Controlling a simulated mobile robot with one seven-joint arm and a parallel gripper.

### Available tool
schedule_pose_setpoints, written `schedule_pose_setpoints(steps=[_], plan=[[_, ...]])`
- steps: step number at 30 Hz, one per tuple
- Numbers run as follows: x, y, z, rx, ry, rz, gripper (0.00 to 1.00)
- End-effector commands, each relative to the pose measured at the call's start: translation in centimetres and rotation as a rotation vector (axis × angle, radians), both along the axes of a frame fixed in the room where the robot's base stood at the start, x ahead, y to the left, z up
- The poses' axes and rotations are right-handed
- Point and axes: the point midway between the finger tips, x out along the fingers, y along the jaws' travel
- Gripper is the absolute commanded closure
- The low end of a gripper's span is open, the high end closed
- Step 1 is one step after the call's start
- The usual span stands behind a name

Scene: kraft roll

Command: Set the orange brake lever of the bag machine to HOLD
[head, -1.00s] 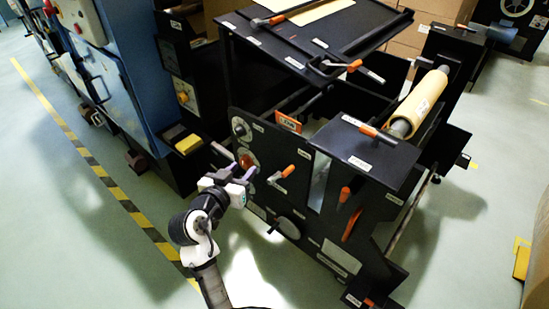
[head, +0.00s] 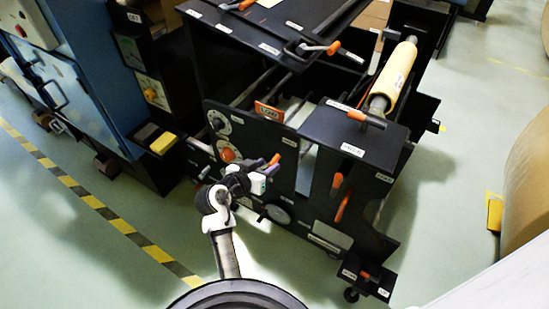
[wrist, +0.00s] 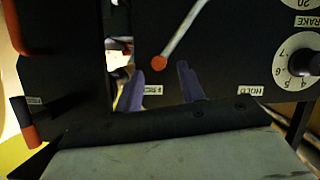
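The bag machine's black side panel (head: 293,208) stands in front of me. In the wrist view the brake lever (wrist: 183,34) is a slanted metal rod with an orange knob (wrist: 158,63). The knob is nearest a partly covered label (wrist: 153,90), left of the HOLD label (wrist: 250,90), which reads upside down. My gripper (wrist: 158,72) is open, one purple finger on each side of the knob, with gaps showing; depth is unclear. In the head view my gripper (head: 268,176) is at the panel, covering part of an orange-tipped lever (head: 275,160).
A white numbered dial (wrist: 298,62) marked BRAKE is right of the lever in the wrist view. Other orange handles (head: 342,208) stick out right of my gripper, below a black shelf (head: 335,130). Open floor lies to the left, with a striped line (head: 90,200).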

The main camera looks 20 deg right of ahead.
Motion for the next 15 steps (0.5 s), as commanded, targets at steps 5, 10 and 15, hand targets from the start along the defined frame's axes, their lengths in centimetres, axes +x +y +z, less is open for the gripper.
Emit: schedule_pose_setpoints(steps=[5,10,15], plan=[[1.6,-2.5,-1.1,0.000,-0.001,-0.001,0.61],[2.5,-3.7,-1.7,0.000,0.000,0.000,0.61],[2.7,-4.0,-2.0,0.000,0.000,0.001,0.61]])
